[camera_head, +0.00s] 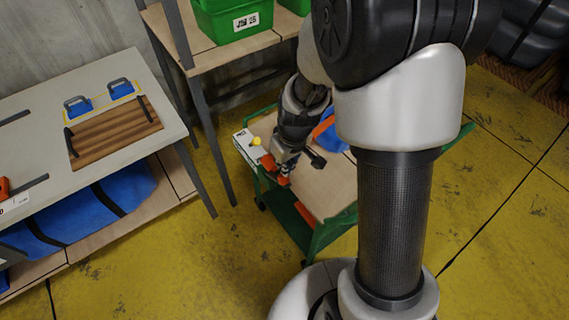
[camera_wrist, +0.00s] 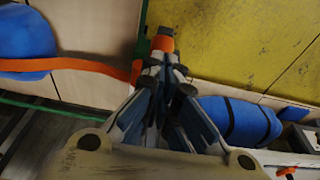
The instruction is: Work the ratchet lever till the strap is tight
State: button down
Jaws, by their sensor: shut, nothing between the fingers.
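My gripper (camera_head: 284,172) is over the near left part of the green cart's (camera_head: 322,236) wooden top, pointing down. In the wrist view my gripper (camera_wrist: 160,68) has its fingers together, with nothing held between them. An orange piece (camera_wrist: 162,43) shows just beyond the fingertips; I cannot tell whether it is the ratchet lever or whether they touch. The orange strap (camera_wrist: 75,66) runs from the left towards the fingers, across a blue roll (camera_wrist: 28,38). In the head view the strap (camera_head: 323,127) lies over the blue roll (camera_head: 336,138), partly hidden by my arm.
A yellow knob (camera_head: 256,142) stands by a white labelled part (camera_head: 242,137) at the cart's left edge. A grey table (camera_head: 60,120) with a slatted wooden board (camera_head: 112,131) is at left. Green bins (camera_head: 225,20) stand on a rear bench.

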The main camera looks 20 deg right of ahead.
notch_tip(320, 180, up, 7)
jog(key=p, duration=0.4)
jog(key=shift+p, duration=0.4)
jog(key=shift+r, duration=0.1)
notch_tip(320, 180, up, 5)
jog(key=p, duration=0.3)
jog(key=shift+p, duration=0.35)
jog(key=shift+w, duration=0.1)
jog(key=shift+g, duration=0.7)
jog(key=w, duration=0.1)
jog(key=w+a+f+p, duration=0.1)
jog(key=w, duration=0.1)
jog(key=w+f+p, duration=0.1)
jog(key=shift+w+a, duration=0.15)
jog(key=shift+a, duration=0.15)
